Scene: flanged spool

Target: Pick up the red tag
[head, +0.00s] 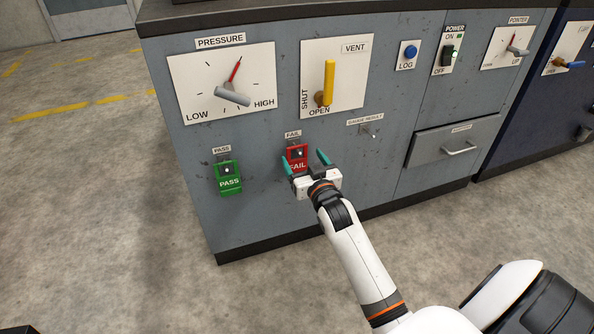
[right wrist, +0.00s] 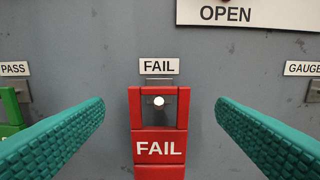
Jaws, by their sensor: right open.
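The red tag (head: 296,159) marked FAIL hangs on a peg under a FAIL label on the grey cabinet front. In the right wrist view the red tag (right wrist: 159,147) is centred, with the round peg end showing in its upper opening. My right gripper (head: 306,162) is open in front of it. In the right wrist view its two green fingers (right wrist: 160,105) stand wide on either side of the tag, apart from it. Part of the tag's lower end is hidden by the gripper in the head view. My left gripper is not in view.
A green PASS tag (head: 229,177) hangs to the left on its own peg. An empty peg (head: 373,134) sits under the GAUGE RESULT label to the right. Above are a pressure dial (head: 222,82) and a yellow vent lever (head: 329,82). A drawer handle (head: 460,150) sticks out at right.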

